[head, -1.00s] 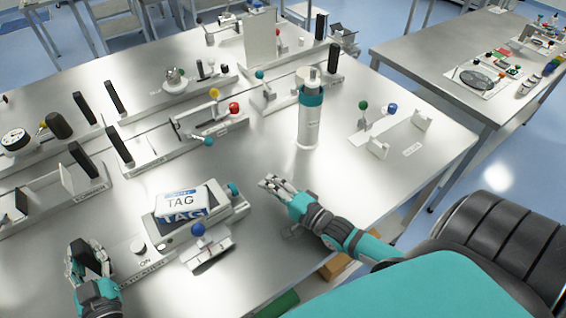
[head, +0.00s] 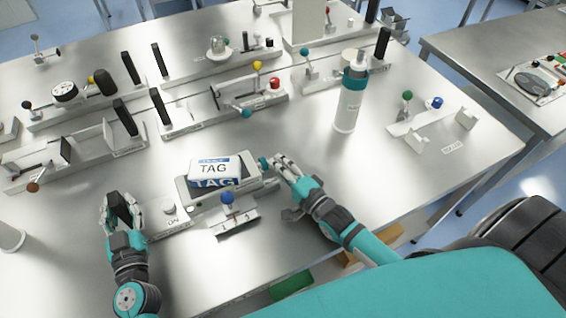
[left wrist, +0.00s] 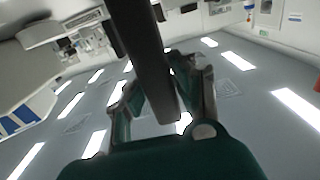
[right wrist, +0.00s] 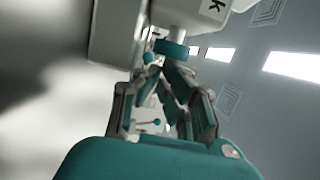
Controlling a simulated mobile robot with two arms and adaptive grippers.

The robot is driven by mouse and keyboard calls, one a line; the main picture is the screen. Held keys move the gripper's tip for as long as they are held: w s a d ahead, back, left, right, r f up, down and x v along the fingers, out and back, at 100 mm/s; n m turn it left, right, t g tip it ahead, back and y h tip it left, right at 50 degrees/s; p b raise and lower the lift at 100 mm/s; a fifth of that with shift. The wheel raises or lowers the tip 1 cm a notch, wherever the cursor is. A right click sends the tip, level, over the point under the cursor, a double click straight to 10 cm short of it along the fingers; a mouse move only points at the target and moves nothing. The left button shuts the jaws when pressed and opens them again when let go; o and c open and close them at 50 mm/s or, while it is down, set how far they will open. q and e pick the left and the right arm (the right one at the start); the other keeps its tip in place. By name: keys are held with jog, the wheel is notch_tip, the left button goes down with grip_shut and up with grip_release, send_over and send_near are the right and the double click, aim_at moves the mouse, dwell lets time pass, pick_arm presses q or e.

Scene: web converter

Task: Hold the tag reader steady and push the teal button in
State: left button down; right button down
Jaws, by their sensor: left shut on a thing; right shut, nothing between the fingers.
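The tag reader (head: 254,184) is a grey-white unit lying on the metal table, with a white and blue TAG block (head: 213,170) on top. My left gripper (head: 121,207) is shut on its black upright handle (left wrist: 143,45) at the left end. The teal button (head: 263,163) sticks out of the reader's right end. It also shows in the right wrist view (right wrist: 172,48). My right gripper (head: 277,163) is shut and empty, its fingertips right beside the button. I cannot tell whether they touch it.
A blue-knobbed lever (head: 227,198) on a small plate stands close in front of the reader. A white bottle with a teal collar (head: 348,105) stands behind my right gripper. Several fixtures with black handles line the back.

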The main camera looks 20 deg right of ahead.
pick_arm(q)
jog(key=shift+s+d+f, duration=0.1)
jog(key=shift+s+f, duration=0.05)
jog(key=shift+f, duration=0.35)
pick_arm(e)
jog(key=shift+a, duration=0.5)
jog(key=shift+d, duration=0.15)
jog(key=d, duration=0.4)
jog(key=shift+s, duration=0.1)
jog(key=v, duration=1)
pick_arm(q)
jog(key=shift+r+p, duration=0.35)
jog(key=shift+p, duration=0.1)
pick_arm(e)
jog(key=shift+r, duration=0.45)
pick_arm(q)
jog(key=c, duration=1)
grip_release()
jog(key=shift+w+r, duration=0.15)
jog(key=shift+w, duration=0.05)
